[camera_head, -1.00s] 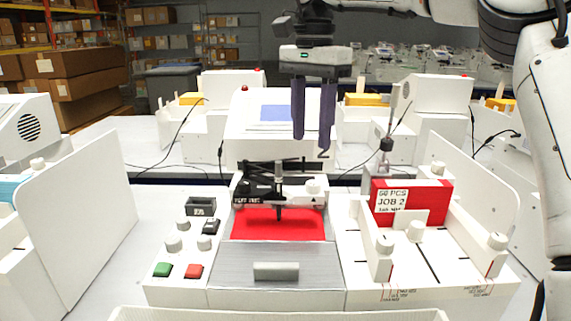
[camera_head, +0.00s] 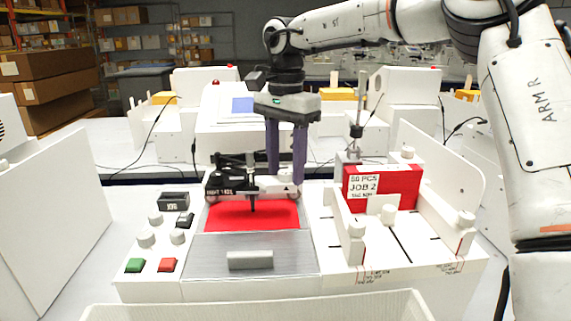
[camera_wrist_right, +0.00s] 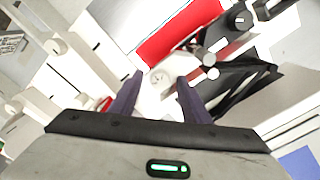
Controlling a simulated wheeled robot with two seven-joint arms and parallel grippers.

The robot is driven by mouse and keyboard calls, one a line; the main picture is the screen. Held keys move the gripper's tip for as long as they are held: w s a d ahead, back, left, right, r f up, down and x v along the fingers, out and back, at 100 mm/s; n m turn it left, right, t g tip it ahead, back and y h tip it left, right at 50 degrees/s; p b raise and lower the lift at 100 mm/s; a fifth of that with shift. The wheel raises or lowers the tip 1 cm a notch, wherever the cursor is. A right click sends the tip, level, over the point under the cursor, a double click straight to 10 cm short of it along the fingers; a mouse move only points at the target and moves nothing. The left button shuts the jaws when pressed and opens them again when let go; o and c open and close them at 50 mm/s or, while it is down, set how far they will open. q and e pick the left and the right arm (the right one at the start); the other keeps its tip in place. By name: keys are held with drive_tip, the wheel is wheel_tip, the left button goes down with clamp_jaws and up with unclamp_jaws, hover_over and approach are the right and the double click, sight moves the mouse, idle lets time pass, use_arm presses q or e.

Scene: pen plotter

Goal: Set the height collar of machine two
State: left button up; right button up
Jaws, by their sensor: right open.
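A white plotter (camera_head: 248,261) stands at the front centre, with a red sheet (camera_head: 230,216) under its dark pen carriage (camera_head: 238,180). My right gripper (camera_head: 285,177) is open and empty, pointing down at the right end of the carriage. In the right wrist view, the spread fingers of this gripper (camera_wrist_right: 160,80) have a round white knob (camera_wrist_right: 161,77) between or just beyond them; contact cannot be told. A vertical rod with a black collar (camera_head: 356,131) stands behind the red box; I cannot tell which part is the height collar. My left gripper is out of view.
A red box marked JOB 2 (camera_head: 402,184) stands between white guides on the right. Green (camera_head: 135,265) and red (camera_head: 167,265) buttons and several knobs are on the left panel. A white tray rim (camera_head: 260,298) lies in front. White side panels stand left and right.

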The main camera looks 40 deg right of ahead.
drive_tip(key=c, duration=1)
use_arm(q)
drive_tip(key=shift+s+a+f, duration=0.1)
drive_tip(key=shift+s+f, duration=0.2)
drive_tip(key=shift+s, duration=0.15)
use_arm(e)
drive_tip(key=shift+c, duration=0.2)
drive_tip(key=shift+m, duration=0.3)
drive_tip(key=shift+r+m+p, duration=0.15)
drive_tip(key=shift+m+p, duration=0.6)
drive_tip(key=shift+m, duration=0.15)
drive_tip(key=m+p, duration=0.1)
drive_tip(key=m, duration=0.1)
drive_tip(key=shift+m, duration=0.3)
drive_tip(key=m, duration=0.3)
drive_tip(key=shift+w, duration=0.1)
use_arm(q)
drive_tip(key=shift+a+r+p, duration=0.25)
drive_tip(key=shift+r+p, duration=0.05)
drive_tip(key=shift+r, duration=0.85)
use_arm(e)
drive_tip(key=shift+m, duration=1.9)
